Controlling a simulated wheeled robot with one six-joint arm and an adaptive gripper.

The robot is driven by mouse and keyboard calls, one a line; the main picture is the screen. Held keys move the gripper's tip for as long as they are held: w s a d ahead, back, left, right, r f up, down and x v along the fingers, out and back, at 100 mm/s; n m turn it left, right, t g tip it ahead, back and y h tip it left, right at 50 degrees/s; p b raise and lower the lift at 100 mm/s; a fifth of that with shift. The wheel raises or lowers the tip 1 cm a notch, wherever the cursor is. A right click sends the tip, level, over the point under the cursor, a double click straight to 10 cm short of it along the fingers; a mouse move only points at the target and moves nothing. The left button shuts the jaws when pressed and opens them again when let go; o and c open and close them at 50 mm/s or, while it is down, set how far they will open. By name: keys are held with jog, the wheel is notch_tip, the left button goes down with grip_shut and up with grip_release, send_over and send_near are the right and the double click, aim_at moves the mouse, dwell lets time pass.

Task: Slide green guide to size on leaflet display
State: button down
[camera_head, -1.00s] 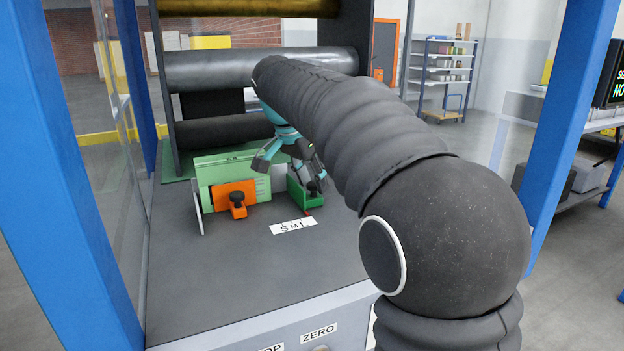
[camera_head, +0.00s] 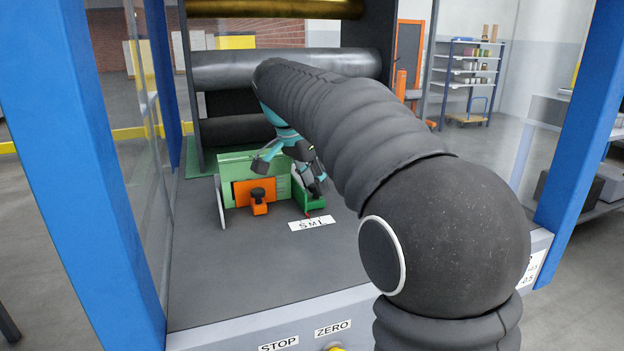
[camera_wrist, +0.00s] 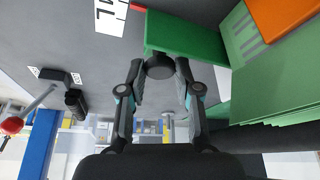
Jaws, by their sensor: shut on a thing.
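The green guide (camera_head: 313,200) is a small block with a red pointer (camera_head: 308,214) at its foot. It stands right of the light green leaflet stack (camera_head: 236,164), and in the wrist view it is a green block (camera_wrist: 188,38). My gripper (camera_wrist: 160,70) is shut on the guide's round dark knob; in the head view its fingers (camera_head: 318,184) hang over the guide. The pointer is above the white S M L label (camera_head: 312,223), near its middle. Any gap between guide and stack is unclear.
An orange block (camera_head: 255,190) with a black knob is at the stack's front. Dark rollers (camera_head: 285,68) stand behind. Blue posts (camera_head: 75,160) flank the grey deck. The front deck is clear. STOP and ZERO labels (camera_head: 333,329) are on the front edge.

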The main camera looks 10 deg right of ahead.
jog(key=shift+a, duration=0.1)
jog(key=shift+d, duration=0.25)
jog(key=c, duration=1.1)
grip_release()
jog(key=shift+a+r, duration=0.1)
jog(key=v, duration=1.1)
jog(key=shift+r, duration=0.4)
jog(key=shift+a, duration=0.15)
